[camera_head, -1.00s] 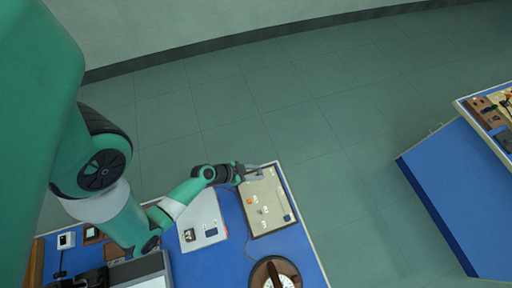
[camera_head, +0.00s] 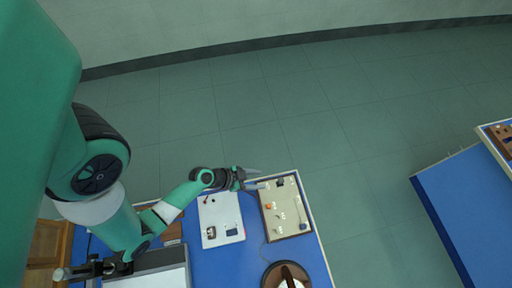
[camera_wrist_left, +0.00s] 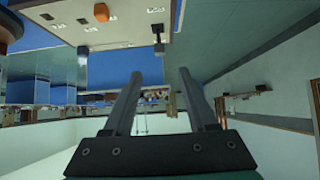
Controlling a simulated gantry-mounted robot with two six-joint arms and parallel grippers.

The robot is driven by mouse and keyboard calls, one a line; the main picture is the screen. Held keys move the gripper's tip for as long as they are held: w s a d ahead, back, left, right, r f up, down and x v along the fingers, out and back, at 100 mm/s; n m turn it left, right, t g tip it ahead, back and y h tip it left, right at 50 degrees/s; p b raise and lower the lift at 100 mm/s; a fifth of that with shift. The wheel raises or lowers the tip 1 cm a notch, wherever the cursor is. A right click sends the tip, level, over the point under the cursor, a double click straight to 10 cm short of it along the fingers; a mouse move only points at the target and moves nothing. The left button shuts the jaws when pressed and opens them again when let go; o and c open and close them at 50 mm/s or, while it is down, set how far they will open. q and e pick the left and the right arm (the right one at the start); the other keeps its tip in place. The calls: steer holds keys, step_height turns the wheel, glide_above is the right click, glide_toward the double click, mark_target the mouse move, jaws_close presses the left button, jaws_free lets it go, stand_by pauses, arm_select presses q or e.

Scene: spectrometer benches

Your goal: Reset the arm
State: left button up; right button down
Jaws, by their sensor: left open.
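My left gripper (camera_head: 254,179) is at the end of the green left arm, above the far edge of the blue bench, by the top left corner of the beige board. Its two fingers are apart with nothing between them. They also show open and empty in the left wrist view (camera_wrist_left: 155,95).
The blue bench (camera_head: 255,262) carries a beige board (camera_head: 283,225) with small parts, a white panel (camera_head: 219,212) and a round dark-rimmed device (camera_head: 268,276). Another blue bench (camera_head: 455,215) stands at the right. Open tiled floor (camera_head: 345,150) lies between them.

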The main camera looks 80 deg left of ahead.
arm_select(q)
steer(key=shift+s+r, duration=0.2)
stand_by(0.4)
